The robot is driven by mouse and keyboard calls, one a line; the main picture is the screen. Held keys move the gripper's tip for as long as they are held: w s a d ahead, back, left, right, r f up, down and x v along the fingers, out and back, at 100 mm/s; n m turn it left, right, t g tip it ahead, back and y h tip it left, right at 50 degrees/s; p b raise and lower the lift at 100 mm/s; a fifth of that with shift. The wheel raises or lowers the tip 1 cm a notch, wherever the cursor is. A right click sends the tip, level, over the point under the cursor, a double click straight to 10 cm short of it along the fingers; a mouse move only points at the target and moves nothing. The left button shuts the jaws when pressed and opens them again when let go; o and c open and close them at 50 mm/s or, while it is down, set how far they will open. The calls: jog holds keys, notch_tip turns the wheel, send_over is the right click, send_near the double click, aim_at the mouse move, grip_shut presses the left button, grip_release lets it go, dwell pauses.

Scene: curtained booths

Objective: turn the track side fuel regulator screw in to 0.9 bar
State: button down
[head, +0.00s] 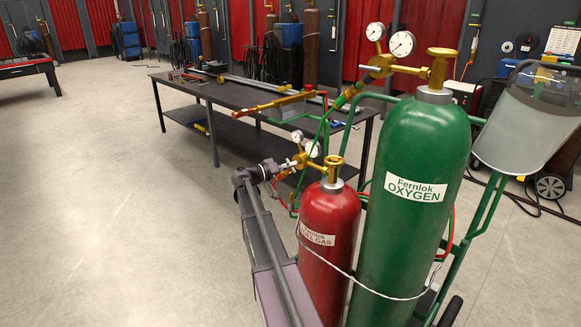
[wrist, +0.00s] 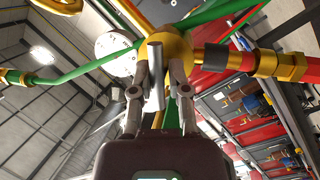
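The red fuel gas cylinder (head: 327,215) stands upright on a green cart, with a brass valve (head: 333,168) on top. Its fuel regulator (head: 303,160) has two small white gauges (head: 297,136) and faces left. My gripper (head: 283,167) is at the regulator's left side; its fingers are too small to judge there. In the wrist view my gripper (wrist: 160,65) has its two fingers apart, on either side of the steel regulator screw handle (wrist: 155,85), in front of the brass regulator body (wrist: 178,48). A gap shows right of the handle. The gauge dial (wrist: 110,46) is partly hidden and unreadable.
The green oxygen cylinder (head: 410,245) with its own regulator (head: 382,62) stands to the right. A dark workbench (head: 235,100) is behind. The floor at left is clear.

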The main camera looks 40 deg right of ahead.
jog(key=shift+f+n+b, duration=0.1)
jog(key=shift+n+b, duration=0.25)
jog(key=shift+n, duration=0.25)
jog(key=shift+n+h, duration=0.3)
jog(key=shift+n, duration=0.3)
jog(key=c, duration=0.6)
grip_release()
jog(key=shift+m, duration=0.3)
